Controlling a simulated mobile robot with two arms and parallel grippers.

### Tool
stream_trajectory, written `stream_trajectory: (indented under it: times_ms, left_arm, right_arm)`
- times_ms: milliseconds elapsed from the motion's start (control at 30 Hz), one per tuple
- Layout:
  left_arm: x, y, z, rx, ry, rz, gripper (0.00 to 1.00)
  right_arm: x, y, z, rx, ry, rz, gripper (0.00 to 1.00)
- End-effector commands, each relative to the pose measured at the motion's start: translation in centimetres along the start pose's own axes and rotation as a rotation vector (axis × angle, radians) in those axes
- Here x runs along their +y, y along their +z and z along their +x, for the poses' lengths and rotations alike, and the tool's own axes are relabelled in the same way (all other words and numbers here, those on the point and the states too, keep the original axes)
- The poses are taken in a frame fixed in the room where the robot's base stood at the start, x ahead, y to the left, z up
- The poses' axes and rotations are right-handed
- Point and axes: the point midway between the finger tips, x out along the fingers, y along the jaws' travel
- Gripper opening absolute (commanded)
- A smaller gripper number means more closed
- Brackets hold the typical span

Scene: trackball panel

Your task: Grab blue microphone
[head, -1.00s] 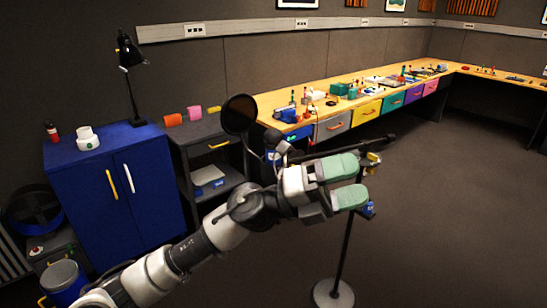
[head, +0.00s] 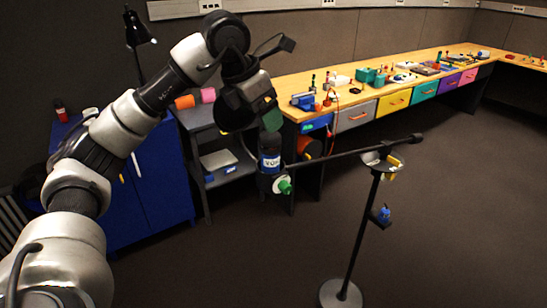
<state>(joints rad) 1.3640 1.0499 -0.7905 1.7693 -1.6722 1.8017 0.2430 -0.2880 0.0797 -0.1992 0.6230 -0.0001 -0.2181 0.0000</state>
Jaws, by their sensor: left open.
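A dark blue cylinder with a white label (head: 269,162), which looks like the microphone, hangs at the left end of a black boom stand (head: 351,240). A white and green knob (head: 283,186) shows at its lower right. My left gripper (head: 268,116) points down just above the cylinder, with green finger pads. It is open and holds nothing visible. The cylinder's top lies close to the pads or behind them; I cannot tell whether they touch. A small blue object (head: 382,215) is clipped to the stand's pole. My right gripper is not in view.
The boom (head: 350,153) runs right from the cylinder to the pole, which stands on a round base (head: 340,295). A blue cabinet (head: 150,190) and a grey shelf cart (head: 215,175) are at left. A workbench (head: 400,85) runs behind. The floor at right is clear.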

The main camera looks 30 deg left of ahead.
Motion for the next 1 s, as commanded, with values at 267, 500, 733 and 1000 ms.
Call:
stream_trajectory:
  times_ms: [267,500,733,1000]
  left_arm:
    - [-0.2,0.0,2.7,0.001,-0.003,0.002,0.78]
    - [-0.5,-0.4,6.0,0.002,-0.004,0.002,0.78]
    - [-0.5,-0.4,7.5,-0.003,-0.004,0.003,0.78]
    - [-0.5,-0.4,7.5,-0.004,-0.004,0.003,0.6]
  right_arm:
    - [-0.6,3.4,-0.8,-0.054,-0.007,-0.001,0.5]
    - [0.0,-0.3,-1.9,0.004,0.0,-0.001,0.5]
    - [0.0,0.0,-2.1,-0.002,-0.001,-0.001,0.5]
    - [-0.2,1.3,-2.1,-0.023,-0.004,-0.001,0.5]
